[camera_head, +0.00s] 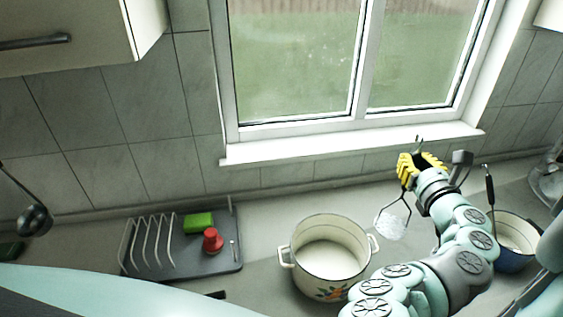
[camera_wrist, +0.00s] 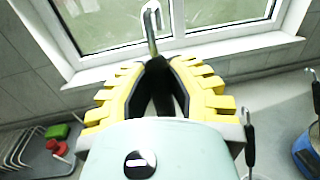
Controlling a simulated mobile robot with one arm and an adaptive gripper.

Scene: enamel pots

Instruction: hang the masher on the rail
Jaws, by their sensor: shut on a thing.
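The masher (camera_head: 391,223) hangs from my gripper (camera_head: 420,163), its pale perforated head low and its wire neck rising to the yellow fingers. My gripper is shut on the masher's dark handle, above the counter near the window sill. In the wrist view the handle is between the yellow fingers (camera_wrist: 160,92), and the metal hook (camera_wrist: 151,28) at its end sticks up beyond them against the window. The masher's head is hidden there. I cannot make out the rail in either view.
A white enamel pot (camera_head: 328,262) stands mid-counter. A blue pot (camera_head: 514,246) with a dark-handled utensil (camera_head: 490,187) is at right. A dish rack (camera_head: 182,262) holds a green block (camera_head: 198,222) and a red item (camera_head: 213,240). A ladle (camera_head: 34,219) hangs at far left.

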